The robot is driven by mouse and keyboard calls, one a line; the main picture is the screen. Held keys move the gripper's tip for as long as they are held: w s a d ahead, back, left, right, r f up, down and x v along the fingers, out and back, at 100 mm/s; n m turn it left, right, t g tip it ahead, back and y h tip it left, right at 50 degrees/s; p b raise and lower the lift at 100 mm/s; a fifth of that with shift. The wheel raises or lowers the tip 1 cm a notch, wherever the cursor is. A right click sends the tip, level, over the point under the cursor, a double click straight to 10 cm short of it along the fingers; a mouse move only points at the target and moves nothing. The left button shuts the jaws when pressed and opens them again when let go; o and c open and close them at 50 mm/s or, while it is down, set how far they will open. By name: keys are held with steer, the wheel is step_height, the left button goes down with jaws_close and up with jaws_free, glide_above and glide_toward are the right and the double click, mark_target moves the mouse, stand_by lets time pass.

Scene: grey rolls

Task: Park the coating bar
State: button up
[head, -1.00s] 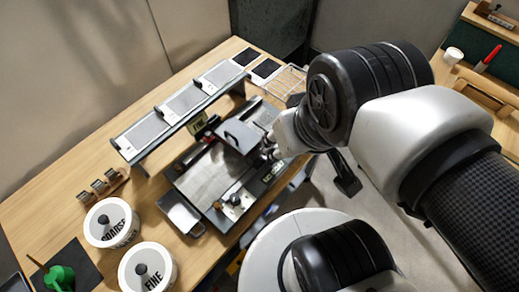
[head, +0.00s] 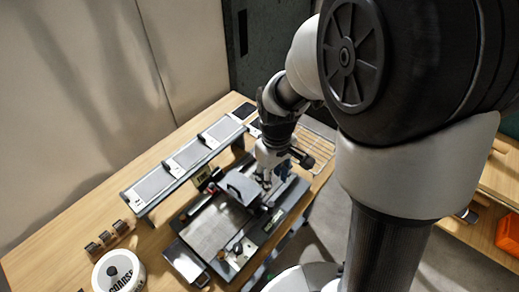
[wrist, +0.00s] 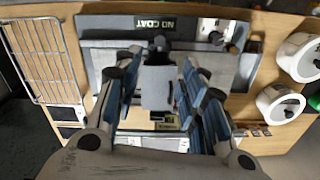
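The coating machine (head: 215,232) lies on the wooden bench with its grey bed bare toward the front. A grey carriage with a dark handle (head: 238,189) sits across the far end of the bed; I take it to hold the coating bar, but the bar itself is not clear. My gripper (head: 265,180) is beside the carriage's right end, pointing down. In the wrist view my gripper (wrist: 162,95) has its blue-padded fingers apart, with a small grey block (wrist: 158,88) and a black knob (wrist: 158,46) showing between them. I see no clear contact. A "NO COAT" label (wrist: 155,22) is on the machine's edge.
A raised rack with grey panels (head: 188,160) stands behind the machine, with a "FINE" sign (head: 202,177) near its front. A wire rack (head: 315,145) is at the far right. A lidded "COARSE" pot (head: 118,275) and small blocks (head: 108,237) are at the left.

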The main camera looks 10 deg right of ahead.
mark_target(271, 207)
step_height(271, 207, down, 17)
steer(key=b, duration=0.4)
steer(key=shift+f, duration=0.15)
jaws_close()
stand_by(0.3)
stand_by(0.4)
